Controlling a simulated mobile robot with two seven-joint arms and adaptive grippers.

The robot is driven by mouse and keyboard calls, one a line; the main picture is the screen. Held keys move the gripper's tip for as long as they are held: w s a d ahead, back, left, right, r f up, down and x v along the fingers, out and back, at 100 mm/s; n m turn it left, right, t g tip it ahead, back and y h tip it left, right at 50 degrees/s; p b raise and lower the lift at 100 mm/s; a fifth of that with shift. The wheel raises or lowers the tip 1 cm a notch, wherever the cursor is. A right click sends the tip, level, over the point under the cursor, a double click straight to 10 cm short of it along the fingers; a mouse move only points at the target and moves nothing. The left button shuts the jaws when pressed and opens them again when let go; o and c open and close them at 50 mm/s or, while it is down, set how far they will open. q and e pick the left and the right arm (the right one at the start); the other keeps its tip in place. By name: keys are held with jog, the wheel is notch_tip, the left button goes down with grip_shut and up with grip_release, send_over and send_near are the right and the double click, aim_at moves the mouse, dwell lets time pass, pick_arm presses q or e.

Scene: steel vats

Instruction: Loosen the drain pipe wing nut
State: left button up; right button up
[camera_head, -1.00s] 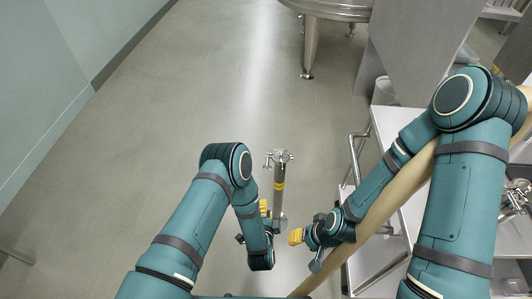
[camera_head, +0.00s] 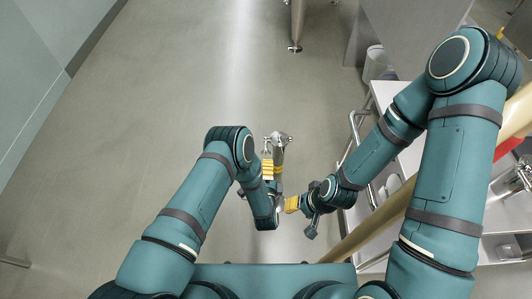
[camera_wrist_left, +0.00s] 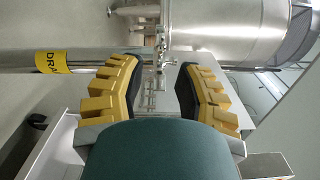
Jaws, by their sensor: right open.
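The drain pipe (camera_head: 279,155) stands upright in the head view, with a yellow band and a metal clamp fitting near its top. In the left wrist view the pipe (camera_wrist_left: 90,60) lies sideways from the left, with a yellow label. The clamp with its wing nut (camera_wrist_left: 161,48) shows ahead, between the fingers in the picture, small and hard to make out. My left gripper (camera_head: 267,170) is beside the upper pipe; its yellow fingers (camera_wrist_left: 160,75) are spread apart and empty. My right gripper (camera_head: 290,204) is open, lower down and just right of the pipe.
A steel vat (camera_wrist_left: 225,30) fills the top of the left wrist view; a vat leg (camera_head: 296,25) stands on the floor farther back. A white stepped platform with rails (camera_head: 352,122) and a tan hose (camera_head: 350,240) lie to the right. The grey floor at left is clear.

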aim_at(266, 152)
pick_arm(q)
jog(key=w+b, duration=0.1)
jog(key=w, duration=0.5)
jog(key=shift+w, duration=0.4)
grip_shut()
